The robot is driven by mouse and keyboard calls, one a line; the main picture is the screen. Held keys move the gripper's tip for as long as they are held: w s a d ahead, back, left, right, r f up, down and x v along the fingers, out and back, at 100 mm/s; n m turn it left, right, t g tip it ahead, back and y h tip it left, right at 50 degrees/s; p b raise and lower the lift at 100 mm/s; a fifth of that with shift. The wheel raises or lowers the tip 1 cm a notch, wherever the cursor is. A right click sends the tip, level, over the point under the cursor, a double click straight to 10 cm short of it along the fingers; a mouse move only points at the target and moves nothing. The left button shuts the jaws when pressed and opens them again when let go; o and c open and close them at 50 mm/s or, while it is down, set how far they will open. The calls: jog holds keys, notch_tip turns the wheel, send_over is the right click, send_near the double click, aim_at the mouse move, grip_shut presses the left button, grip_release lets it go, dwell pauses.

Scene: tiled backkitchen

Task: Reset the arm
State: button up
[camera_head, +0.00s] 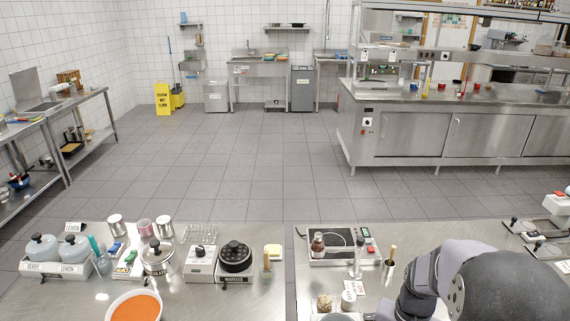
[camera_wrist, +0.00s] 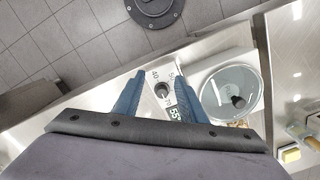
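My arm (camera_head: 455,285) fills the lower right of the head view, over the right steel counter; my gripper cannot be made out there. In the wrist view my gripper (camera_wrist: 160,78) shows two blue fingers, spread apart with a clear gap. No object is held between them. Beyond the gap lies a pale surface with a small dial (camera_wrist: 162,90) and printed numbers. A clear round vessel (camera_wrist: 232,92) with a dark knob stands just right of the right finger, apart from it as far as I can tell.
The left counter holds a bowl of orange contents (camera_head: 134,307), a lidded pot (camera_head: 158,256) and a black waffle maker (camera_head: 235,257). A hotplate (camera_head: 335,245) and bottle stand on the right counter. A yellow floor sign (camera_head: 163,99) stands far back. The middle floor is clear.

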jog(key=s+a+r+n, duration=0.2)
jog(key=s+a+n, duration=0.4)
jog(key=a, duration=0.4)
jog(key=shift+s+r+t, duration=0.3)
jog(key=shift+s+t, duration=0.1)
jog(key=shift+s, duration=0.25)
